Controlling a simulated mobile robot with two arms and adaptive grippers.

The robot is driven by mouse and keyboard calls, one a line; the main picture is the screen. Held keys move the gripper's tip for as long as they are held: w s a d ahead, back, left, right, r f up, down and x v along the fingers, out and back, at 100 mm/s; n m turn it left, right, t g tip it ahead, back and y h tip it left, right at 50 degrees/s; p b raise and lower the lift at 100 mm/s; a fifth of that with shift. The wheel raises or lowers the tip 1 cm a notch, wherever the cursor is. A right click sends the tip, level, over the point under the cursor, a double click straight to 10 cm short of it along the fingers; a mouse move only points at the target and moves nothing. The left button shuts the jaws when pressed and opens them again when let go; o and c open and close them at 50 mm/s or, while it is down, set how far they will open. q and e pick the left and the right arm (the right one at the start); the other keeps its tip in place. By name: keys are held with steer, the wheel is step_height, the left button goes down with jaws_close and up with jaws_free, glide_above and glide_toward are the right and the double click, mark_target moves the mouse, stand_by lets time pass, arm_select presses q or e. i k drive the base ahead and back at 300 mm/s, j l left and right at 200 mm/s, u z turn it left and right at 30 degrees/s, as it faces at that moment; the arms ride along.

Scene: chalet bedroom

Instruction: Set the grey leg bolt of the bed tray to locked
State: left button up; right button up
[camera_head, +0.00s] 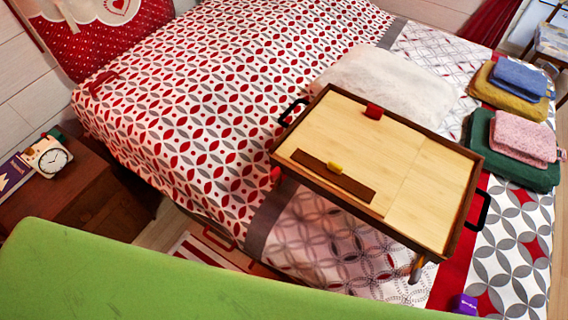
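The bed tray (432,165) stands on the bed, with a light wooden top, a dark brown rim and black handles at its left and right ends. A short tray leg (416,269) shows under the near right corner. I cannot make out the grey leg bolt or its setting. Neither of my grippers is in view.
Folded towels (508,148) and a white pillow (385,82) lie on the bed behind the tray. A small purple object (466,304) is at the near right. A nightstand (70,195) with a clock (48,156) stands left. A large green surface covers the bottom left.

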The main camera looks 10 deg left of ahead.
mark_target(414, 278)
steer(key=l+z, duration=0.15)
steer(key=z, duration=1)
